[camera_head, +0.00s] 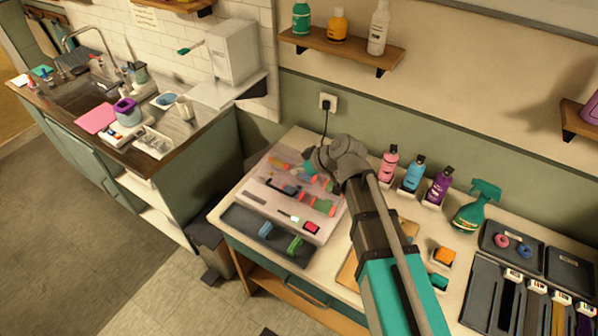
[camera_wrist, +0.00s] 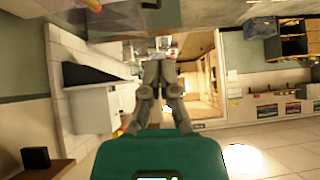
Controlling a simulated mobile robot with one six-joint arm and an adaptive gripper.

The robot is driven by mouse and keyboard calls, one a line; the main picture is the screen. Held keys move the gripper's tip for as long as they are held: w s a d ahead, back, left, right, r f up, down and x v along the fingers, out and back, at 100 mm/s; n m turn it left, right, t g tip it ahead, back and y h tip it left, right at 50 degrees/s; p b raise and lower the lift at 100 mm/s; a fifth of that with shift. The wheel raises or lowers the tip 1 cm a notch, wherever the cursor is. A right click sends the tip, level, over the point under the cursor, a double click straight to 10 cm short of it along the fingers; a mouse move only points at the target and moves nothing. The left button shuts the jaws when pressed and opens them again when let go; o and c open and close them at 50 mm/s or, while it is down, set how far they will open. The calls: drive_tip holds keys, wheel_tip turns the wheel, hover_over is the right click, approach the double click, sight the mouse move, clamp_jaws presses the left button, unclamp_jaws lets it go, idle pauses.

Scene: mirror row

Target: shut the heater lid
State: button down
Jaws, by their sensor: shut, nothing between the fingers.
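The heater (camera_head: 268,208) is a pale pinkish box with coloured rollers inside, a red switch at its front right, and a cord to the wall outlet. A hazy see-through lid (camera_head: 267,160) shows over its back part; I cannot tell how far it is tilted. My gripper (camera_head: 318,160) is at the back right of the heater, over or beside the lid; contact cannot be told. In the wrist view my gripper (camera_wrist: 164,62) shows its fingers together with nothing between them.
Pink, blue and purple bottles (camera_head: 412,174) and a green spray bottle (camera_head: 477,205) stand right of my arm. A dark tray (camera_head: 258,246) lies before the heater. A shelf (camera_head: 340,47) hangs above. The floor at left is clear.

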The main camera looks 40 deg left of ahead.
drive_tip(key=b, duration=0.6)
hover_over(281, 185)
drive_tip(key=s+d, duration=0.2)
wheel_tip(281, 185, down, 6)
drive_tip(key=shift+f, duration=0.15)
drive_tip(key=shift+s+f+b, duration=0.15)
drive_tip(key=shift+f+b, duration=1.4)
drive_tip(key=shift+f, duration=0.15)
drive_tip(key=shift+d, duration=0.1)
